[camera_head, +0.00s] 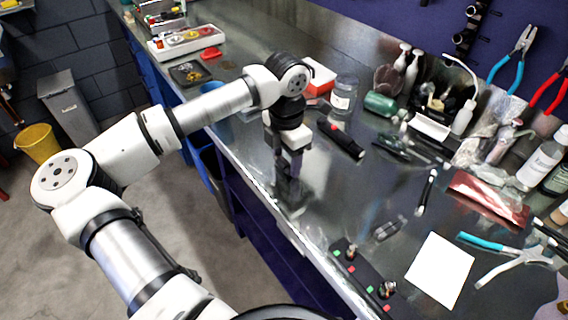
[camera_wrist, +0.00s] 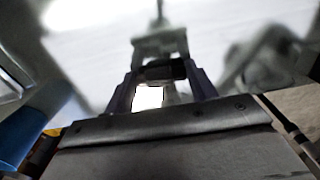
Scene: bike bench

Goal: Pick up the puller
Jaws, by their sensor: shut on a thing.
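My gripper (camera_head: 288,168) points down low over the front left part of the steel bench, near its edge. In the wrist view its fingers (camera_wrist: 165,76) are closed on a small dark piece (camera_wrist: 164,70), which I take to be the puller. Its shape is mostly hidden by the fingers, and I cannot make it out in the head view. A blurred grey form lies beyond the fingertips in the wrist view; I cannot tell whether it is a reflection. Whether the held piece touches the bench is unclear.
A black-and-red tool (camera_head: 341,138) and a clear jar (camera_head: 344,94) lie close to the right of my gripper. A white card (camera_head: 440,270), pliers (camera_head: 505,258) and a red packet (camera_head: 488,198) lie further right. Bottles crowd the back. Bare steel (camera_head: 345,190) lies between.

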